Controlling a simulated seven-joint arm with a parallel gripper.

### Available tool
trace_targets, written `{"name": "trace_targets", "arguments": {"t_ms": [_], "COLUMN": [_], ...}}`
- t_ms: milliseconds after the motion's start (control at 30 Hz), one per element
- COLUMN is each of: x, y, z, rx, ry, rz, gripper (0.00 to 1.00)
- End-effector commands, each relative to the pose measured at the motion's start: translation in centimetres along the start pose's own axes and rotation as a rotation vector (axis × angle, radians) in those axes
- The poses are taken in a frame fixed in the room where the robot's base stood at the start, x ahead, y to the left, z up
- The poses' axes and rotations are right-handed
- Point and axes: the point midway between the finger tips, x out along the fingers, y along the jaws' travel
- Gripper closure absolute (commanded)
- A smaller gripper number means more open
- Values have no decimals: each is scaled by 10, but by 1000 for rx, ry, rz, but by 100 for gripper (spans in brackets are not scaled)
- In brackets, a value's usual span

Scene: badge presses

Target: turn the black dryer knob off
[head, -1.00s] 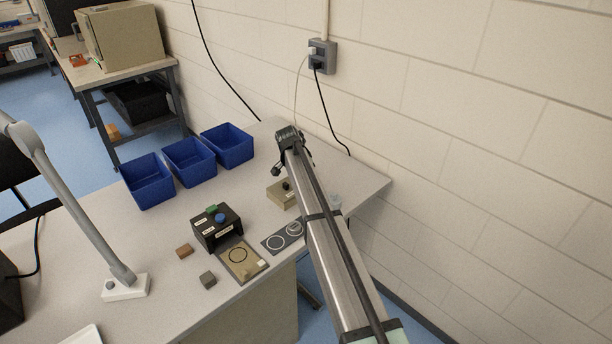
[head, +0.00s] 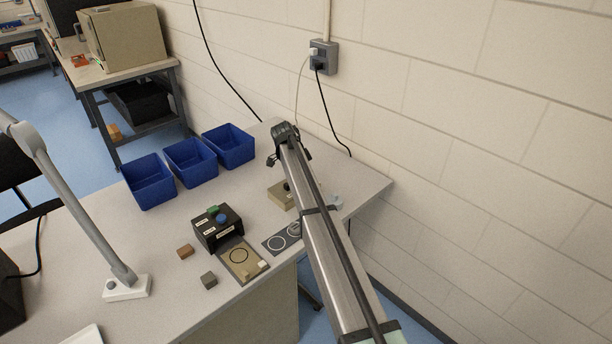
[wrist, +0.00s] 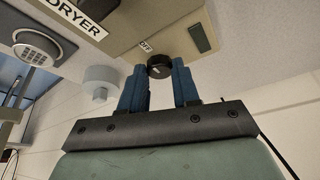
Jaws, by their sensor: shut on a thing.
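The dryer is a tan box with a DRYER label (wrist: 78,14) in the wrist view. Its round black knob (wrist: 159,66) sits on the face beside a small OFF label (wrist: 146,47). My gripper (wrist: 159,82) has blue fingers on either side of the knob and is shut on it. A small pale mark shows on the knob; I cannot tell exactly where it points.
A dark slot (wrist: 199,38) is on the tan face, and a pale grey cylinder (wrist: 100,79) stands nearby. A black press (head: 215,228) with green and blue tops, a dark mat with rings (head: 270,243) and blue bins (head: 228,147) share the bench. The wall is close behind.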

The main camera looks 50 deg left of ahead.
Motion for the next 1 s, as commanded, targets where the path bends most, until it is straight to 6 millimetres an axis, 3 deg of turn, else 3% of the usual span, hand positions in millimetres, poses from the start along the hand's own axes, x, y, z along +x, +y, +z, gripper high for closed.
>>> {"name": "trace_targets", "arguments": {"t_ms": [267,300,533,833,1000], "x": [1,1,0,-2,-19], "y": [1,1,0,0,0], "z": [1,1,0,0,0], "rx": [0,0,0,0,0], "ry": [-2,-2,-1,0,0], "rz": [2,2,1,0,-2], "gripper": [100,65,44,44,44]}}
